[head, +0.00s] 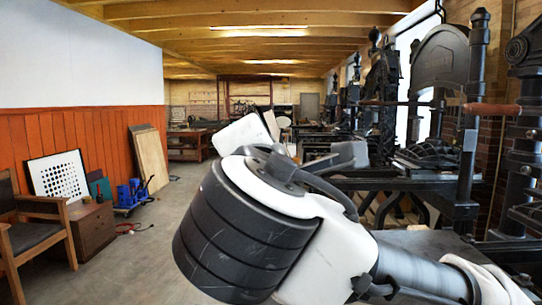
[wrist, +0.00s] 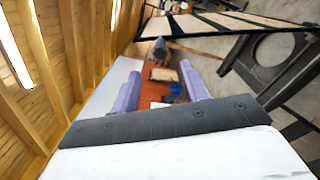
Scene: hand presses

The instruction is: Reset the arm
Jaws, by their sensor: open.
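My arm fills the lower middle of the head view, a white and dark grey body with a large ribbed joint (head: 240,235) close to the camera. A pale white part of it (head: 240,135) points up behind that joint. My gripper (wrist: 160,84) shows in the wrist view as two purple fingers, set apart, with nothing between them. The far room and floor show through the gap. The fingers cannot be made out in the head view, where the arm hides them. The wrist view is tilted, with ceiling beams at its left.
Black hand presses (head: 440,75) line the right side, close to my arm. At left stand a wooden chair (head: 35,235), a small brown cabinet (head: 92,235), a dotted white board (head: 58,176) and a blue item (head: 132,194).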

